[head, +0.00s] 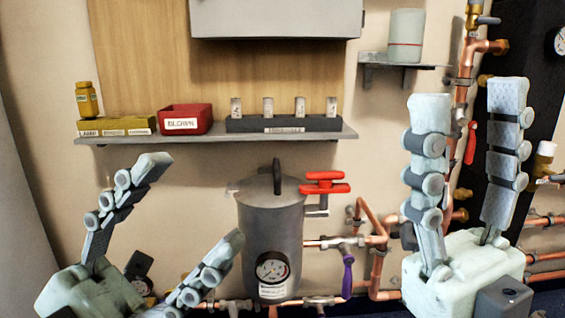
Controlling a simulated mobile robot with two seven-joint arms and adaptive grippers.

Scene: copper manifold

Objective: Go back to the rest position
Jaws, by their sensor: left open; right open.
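My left gripper (190,205) is at the lower left of the head view. Its two fingers are spread wide with nothing between them. It is in front of and to the left of a grey metal vessel (268,220). My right gripper (468,100) is at the right with its fingers pointing up. It is open and empty, in front of the copper pipes. Both grippers appear apart from the shelf and the vessel, though exact depth is hard to tell.
A grey wall shelf (215,138) holds a yellow bottle (87,99), a yellow box (115,126), a red bin (185,119) and a dark rack (284,124) with several small cylinders. A small shelf holds a white container (405,36). Copper pipes (365,225) and a red valve handle (325,183) lie between the grippers.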

